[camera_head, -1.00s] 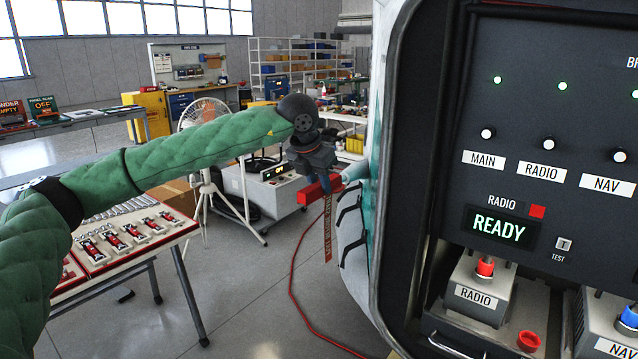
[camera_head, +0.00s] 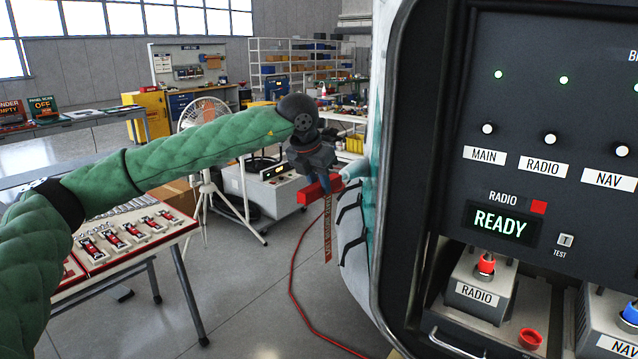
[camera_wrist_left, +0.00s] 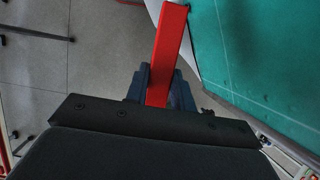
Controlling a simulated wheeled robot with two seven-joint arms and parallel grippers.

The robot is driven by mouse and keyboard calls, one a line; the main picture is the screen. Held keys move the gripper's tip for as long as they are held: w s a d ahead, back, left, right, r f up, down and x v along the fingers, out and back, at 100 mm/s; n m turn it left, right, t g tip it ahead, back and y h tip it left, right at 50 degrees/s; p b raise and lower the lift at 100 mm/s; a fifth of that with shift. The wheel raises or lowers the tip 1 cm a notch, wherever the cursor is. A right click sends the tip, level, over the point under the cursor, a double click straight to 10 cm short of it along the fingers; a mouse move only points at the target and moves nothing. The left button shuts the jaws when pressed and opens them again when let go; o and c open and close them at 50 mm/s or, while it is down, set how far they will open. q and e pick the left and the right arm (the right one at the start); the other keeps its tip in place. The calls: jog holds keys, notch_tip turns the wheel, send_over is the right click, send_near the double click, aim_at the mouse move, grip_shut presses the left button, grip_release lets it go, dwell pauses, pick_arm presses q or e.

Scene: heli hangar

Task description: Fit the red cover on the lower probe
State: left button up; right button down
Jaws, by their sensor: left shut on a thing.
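My left gripper (camera_head: 325,186) is shut on the red cover (camera_head: 311,193), a long red block with a red ribbon (camera_head: 328,235) hanging below it. In the left wrist view the red cover (camera_wrist_left: 168,50) sticks out from between the fingers (camera_wrist_left: 157,88), beside the teal hull. A short pale teal probe (camera_head: 356,169) juts left from the helicopter's nose, just right of the cover's right end. The cover's end and the probe tip look very close or overlapping in the head view. I cannot tell whether they touch. My right gripper is out of view.
The helicopter's teal hull (camera_wrist_left: 265,60) is close on the right of the held cover. The dark instrument panel (camera_head: 545,130) fills the right side. A table (camera_head: 125,262) with red-marked items stands at lower left. A red hose (camera_head: 293,300) crosses the open floor.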

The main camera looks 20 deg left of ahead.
pick_arm(q)
jog(key=shift+f, duration=0.1)
jog(key=o, duration=1.1)
jog(key=b+v, duration=0.2)
jog(key=v, duration=0.4)
jog(key=shift+b, duration=0.3)
jog(key=shift+v, duration=0.9)
